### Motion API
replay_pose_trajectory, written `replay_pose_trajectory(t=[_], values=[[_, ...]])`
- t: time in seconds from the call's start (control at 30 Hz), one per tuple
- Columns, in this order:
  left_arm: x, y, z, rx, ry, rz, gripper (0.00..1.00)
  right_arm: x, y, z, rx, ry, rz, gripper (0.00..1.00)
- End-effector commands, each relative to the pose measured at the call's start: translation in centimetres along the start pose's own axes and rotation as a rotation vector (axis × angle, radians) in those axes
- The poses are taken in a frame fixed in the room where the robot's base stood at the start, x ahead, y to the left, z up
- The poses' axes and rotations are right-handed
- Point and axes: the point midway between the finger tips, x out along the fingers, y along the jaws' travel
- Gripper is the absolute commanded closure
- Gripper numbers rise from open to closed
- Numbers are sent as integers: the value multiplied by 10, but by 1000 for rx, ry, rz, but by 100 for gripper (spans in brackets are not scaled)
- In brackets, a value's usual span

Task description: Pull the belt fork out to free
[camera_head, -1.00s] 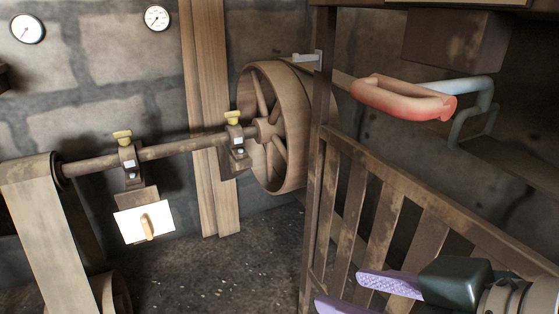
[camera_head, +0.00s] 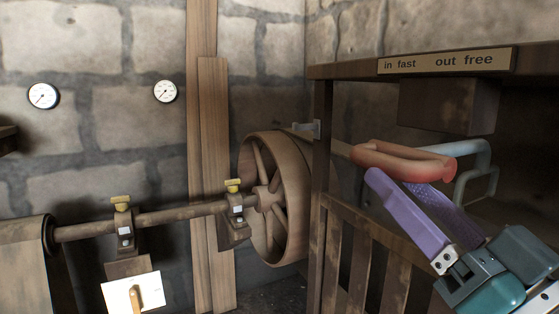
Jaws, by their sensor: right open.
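The belt fork shows as a red, loop-shaped handle (camera_head: 402,160) on a grey bent rod (camera_head: 478,160), under the right part of the wooden frame. My right gripper (camera_head: 405,182) has purple fingers and reaches up from the lower right. Its fingers are apart with nothing between them, and their tips are just below the red handle. I cannot tell whether they touch it. The sign (camera_head: 446,61) above reads "in fast" on the left and "out free" on the right. My left gripper is not in view.
A wooden slatted guard (camera_head: 352,262) stands below the handle, and a dark block (camera_head: 448,106) hangs above it. To the left are a spoked pulley wheel (camera_head: 296,199), a shaft (camera_head: 170,215) and a flat belt (camera_head: 22,270). Two gauges are on the wall.

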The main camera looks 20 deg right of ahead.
Motion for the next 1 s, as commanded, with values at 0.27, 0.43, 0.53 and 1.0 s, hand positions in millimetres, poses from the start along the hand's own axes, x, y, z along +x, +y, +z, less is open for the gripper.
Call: replay_pose_trajectory(t=[0.27,0.43,0.53,1.0], values=[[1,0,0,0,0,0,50,39,0,0,0,1,0,42],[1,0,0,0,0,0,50,45,0,1,0,-2,0,42],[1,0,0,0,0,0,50,45,0,1,0,-3,0,42],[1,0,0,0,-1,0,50,45,0,1,-1,-3,0,85]])
